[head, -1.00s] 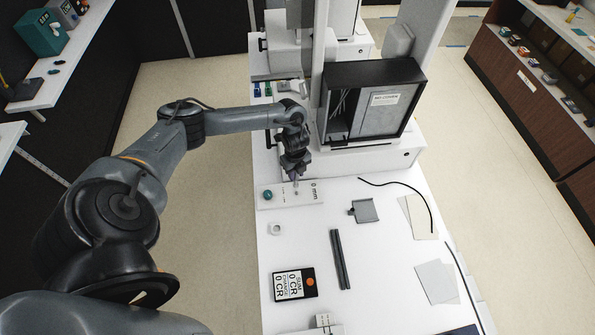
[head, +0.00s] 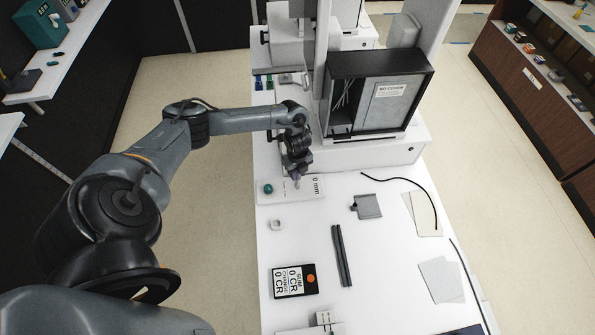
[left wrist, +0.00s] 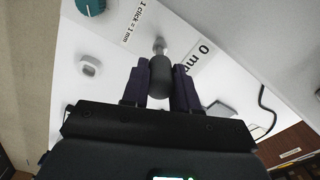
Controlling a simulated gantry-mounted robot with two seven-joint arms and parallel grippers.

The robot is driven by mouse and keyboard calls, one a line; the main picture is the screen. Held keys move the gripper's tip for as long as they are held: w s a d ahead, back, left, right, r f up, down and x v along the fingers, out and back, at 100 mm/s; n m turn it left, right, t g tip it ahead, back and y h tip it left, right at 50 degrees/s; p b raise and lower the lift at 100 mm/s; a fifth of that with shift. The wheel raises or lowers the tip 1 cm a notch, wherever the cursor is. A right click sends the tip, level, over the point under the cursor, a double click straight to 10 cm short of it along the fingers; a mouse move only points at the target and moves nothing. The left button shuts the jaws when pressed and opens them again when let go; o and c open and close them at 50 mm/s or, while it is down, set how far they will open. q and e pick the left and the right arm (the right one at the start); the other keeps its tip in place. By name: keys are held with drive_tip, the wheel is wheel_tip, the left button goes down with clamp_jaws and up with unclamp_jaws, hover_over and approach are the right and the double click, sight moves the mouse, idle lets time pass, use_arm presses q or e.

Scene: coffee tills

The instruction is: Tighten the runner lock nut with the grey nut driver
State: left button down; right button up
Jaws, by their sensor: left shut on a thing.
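My left gripper (head: 296,178) hangs over the white plate (head: 311,193) marked "0 mm". In the left wrist view its two dark fingers (left wrist: 160,88) are shut on the dark grey handle of the nut driver (left wrist: 160,76). The driver's metal shaft points at the plate, and a small metal piece (left wrist: 159,44) shows at its tip. I cannot tell whether the tip sits on the runner lock nut, as the nut is not clearly distinguishable. A teal knob (head: 268,188) is on the plate's left part; it also shows in the left wrist view (left wrist: 90,6). My right gripper is out of view.
A black-framed cabinet (head: 428,75) stands just behind the plate. A small white ring-like part (head: 277,225), a black display box (head: 295,281), dark rails (head: 341,256) and a grey plate (head: 367,206) lie in front. Bare white table lies between them.

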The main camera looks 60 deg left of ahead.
use_arm(q)
drive_tip(key=shift+a, duration=0.1)
idle(0.7)
drive_tip(key=shift+f, duration=0.25)
idle(0.4)
drive_tip(key=shift+f+b, duration=0.5)
drive_tip(key=shift+f, duration=0.15)
idle(0.3)
